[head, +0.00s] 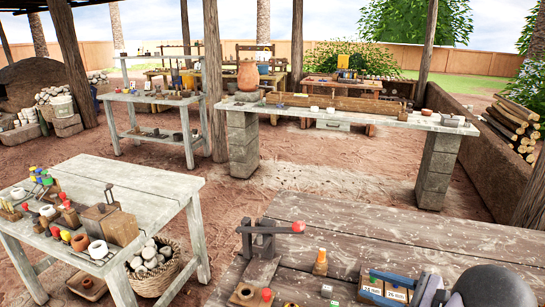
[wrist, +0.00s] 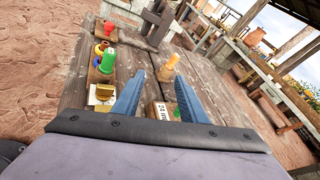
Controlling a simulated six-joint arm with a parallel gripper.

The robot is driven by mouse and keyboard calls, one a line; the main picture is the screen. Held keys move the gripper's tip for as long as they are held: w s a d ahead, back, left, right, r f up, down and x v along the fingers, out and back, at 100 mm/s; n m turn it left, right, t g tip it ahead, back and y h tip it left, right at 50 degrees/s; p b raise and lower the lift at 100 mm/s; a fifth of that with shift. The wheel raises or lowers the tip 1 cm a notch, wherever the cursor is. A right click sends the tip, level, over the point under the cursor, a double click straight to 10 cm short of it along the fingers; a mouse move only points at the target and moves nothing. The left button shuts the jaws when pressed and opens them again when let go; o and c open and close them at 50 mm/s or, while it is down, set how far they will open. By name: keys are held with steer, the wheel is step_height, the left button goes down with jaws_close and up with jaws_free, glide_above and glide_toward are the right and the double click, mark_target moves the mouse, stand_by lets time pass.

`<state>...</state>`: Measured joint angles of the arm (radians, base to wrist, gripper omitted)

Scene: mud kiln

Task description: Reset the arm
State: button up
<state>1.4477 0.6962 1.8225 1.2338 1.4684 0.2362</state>
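My gripper (wrist: 160,76) reaches over the worn wooden table in the wrist view. Its two blue fingers stand apart, with nothing held between them. A labelled wooden box (wrist: 158,110) lies below and between the fingers, partly hidden by them. An orange-topped piece (wrist: 169,65) stands on the table beyond the fingertips. In the head view, my grey wrist (head: 490,287) is at the lower right corner, beside the labelled box (head: 386,290). Most of the arm is out of view.
A dark stand with a red-ended bar (head: 270,237) stands at the table's left. The orange-topped piece (head: 320,263) is right of it. The back-right tabletop (head: 440,240) is bare.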

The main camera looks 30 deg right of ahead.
steer(key=w+a+r+n+g+y+p, duration=0.25)
steer(key=w+a+r+n, duration=0.3)
steer(key=w+a, duration=0.35)
steer(key=w+a+f+n+g+b, duration=0.1)
steer(key=a+f+n+g+b, duration=0.1)
steer(key=a+f+n+g, duration=0.35)
steer(key=s+a+f+n+g+h+b, duration=0.3)
steer(key=s+a+f+n+h, duration=0.15)
steer(key=s+a+n, duration=0.45)
steer(key=s+a+f+n+g+h+b, duration=0.25)
steer(key=s+a+f+n, duration=0.4)
steer(key=a, duration=0.35)
step_height(320, 180, up, 17)
steer(key=n+p, duration=0.1)
steer(key=p, duration=1.6)
step_height(320, 180, down, 42)
steer(key=b, duration=4.2)
steer(key=shift+s+a+f, duration=0.2)
steer(key=shift+s+f, duration=0.05)
steer(key=shift+r+g, duration=0.1)
steer(key=shift+g, duration=0.15)
steer(key=shift+c, duration=0.3)
